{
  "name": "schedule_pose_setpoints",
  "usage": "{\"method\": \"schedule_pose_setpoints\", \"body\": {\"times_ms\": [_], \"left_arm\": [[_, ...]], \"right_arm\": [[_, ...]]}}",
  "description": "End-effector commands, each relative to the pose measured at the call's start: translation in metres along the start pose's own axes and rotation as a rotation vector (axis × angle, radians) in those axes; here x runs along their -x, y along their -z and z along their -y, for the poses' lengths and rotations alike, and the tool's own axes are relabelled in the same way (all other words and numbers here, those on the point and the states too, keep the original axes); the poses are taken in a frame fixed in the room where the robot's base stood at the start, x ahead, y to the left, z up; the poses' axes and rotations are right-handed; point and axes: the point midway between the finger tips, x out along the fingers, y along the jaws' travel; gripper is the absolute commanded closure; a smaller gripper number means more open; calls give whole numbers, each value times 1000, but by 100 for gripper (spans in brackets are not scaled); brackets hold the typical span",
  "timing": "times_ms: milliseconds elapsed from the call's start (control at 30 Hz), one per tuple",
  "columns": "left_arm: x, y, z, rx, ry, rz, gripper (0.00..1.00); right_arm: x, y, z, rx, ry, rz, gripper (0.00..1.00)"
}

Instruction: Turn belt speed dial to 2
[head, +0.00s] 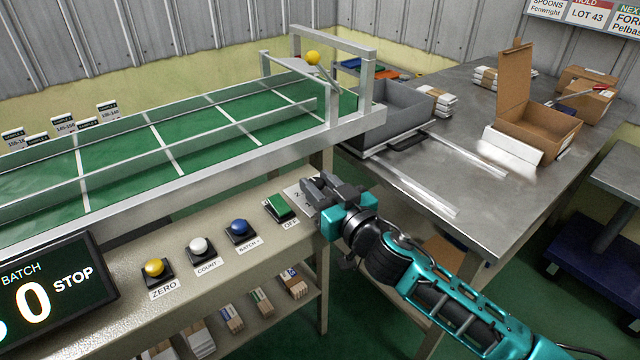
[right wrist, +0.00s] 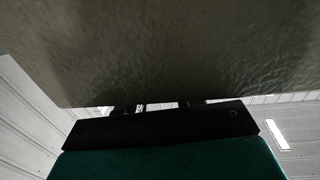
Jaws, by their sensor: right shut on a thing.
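My right gripper (head: 322,190) is at the right end of the beige control panel (head: 215,265), shut on the belt speed dial. The gripper's fingers cover the dial, so its pointer and setting cannot be read. A pale label plate (head: 296,193) with a partly visible "2" shows just left of the fingers. In the right wrist view the gripper's dark body (right wrist: 165,125) is pressed close to the panel face (right wrist: 170,55), and the dial is hidden there too. My left gripper is not in view.
Left of the dial are a green OFF switch (head: 279,207), blue (head: 239,228), white (head: 199,246) and yellow (head: 154,268) buttons, and a display (head: 55,290) reading BATCH 0 STOP. The green belt (head: 130,140) is behind. A metal table (head: 420,190) with boxes stands right.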

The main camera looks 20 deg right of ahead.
Motion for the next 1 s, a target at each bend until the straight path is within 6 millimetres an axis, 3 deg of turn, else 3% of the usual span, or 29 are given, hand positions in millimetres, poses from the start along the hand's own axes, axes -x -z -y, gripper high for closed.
{"method": "schedule_pose_setpoints", "body": {"times_ms": [667,1000], "left_arm": [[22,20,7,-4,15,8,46],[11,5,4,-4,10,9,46]], "right_arm": [[-4,2,-12,9,540,2,95],[-7,-3,-15,4,816,1,95]]}}
